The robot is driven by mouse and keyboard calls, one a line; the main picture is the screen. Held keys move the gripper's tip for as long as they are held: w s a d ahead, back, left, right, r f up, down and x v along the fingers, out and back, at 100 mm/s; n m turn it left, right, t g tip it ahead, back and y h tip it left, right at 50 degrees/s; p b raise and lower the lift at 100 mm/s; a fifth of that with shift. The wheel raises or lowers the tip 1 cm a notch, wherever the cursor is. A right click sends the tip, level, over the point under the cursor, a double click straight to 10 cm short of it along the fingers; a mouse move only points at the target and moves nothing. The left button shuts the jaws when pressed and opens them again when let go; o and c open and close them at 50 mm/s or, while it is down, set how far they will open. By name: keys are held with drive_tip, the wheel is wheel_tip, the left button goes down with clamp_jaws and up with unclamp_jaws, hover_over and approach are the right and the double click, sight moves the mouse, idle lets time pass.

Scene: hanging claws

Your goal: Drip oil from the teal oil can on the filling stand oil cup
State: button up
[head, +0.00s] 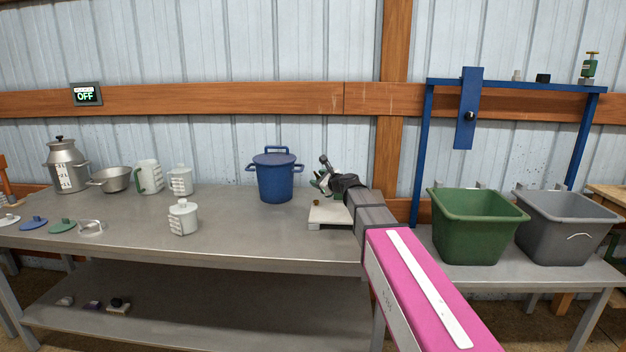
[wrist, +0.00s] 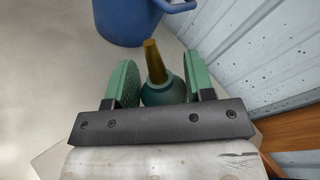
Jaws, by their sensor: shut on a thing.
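My gripper (head: 323,182) is over the workbench, beside the blue pot, above a small pale board. In the wrist view its two green fingers (wrist: 160,72) are closed on the teal oil can (wrist: 163,92), whose brass spout (wrist: 153,62) points away from the wrist. In the head view the can is hardly distinguishable among the fingers. The blue filling stand (head: 513,85) is at the right. A small green fitting with a brass top (head: 588,68) sits on its top bar; I cannot tell whether this is the oil cup.
The blue pot (head: 275,180) stands left of my gripper on the grey workbench (head: 240,225). The pale board (head: 330,215) lies under my gripper. Jugs and lids stand farther left. A green bin (head: 478,230) and a grey bin (head: 565,228) are at the stand.

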drive_tip(key=shift+w+d+f, duration=0.1)
drive_tip(key=shift+w+d, duration=0.35)
drive_tip(key=n, duration=0.2)
drive_tip(key=f+n+h, duration=0.1)
drive_tip(key=d+f+n+h, duration=0.1)
drive_tip(key=n, duration=0.1)
drive_tip(key=shift+w+n, duration=0.25)
drive_tip(key=shift+n, duration=0.05)
drive_tip(key=f+n+h, duration=0.1)
drive_tip(key=f+n, duration=0.1)
drive_tip(key=n, duration=0.1)
drive_tip(key=shift+w+d+n+t+h, duration=0.1)
drive_tip(key=shift+d+n+t+h, duration=0.1)
drive_tip(key=shift+n+t+h, duration=0.15)
drive_tip(key=shift+r+n+t+h, duration=0.25)
drive_tip(key=shift+r+n+h, duration=0.1)
drive_tip(key=shift+n, duration=0.5)
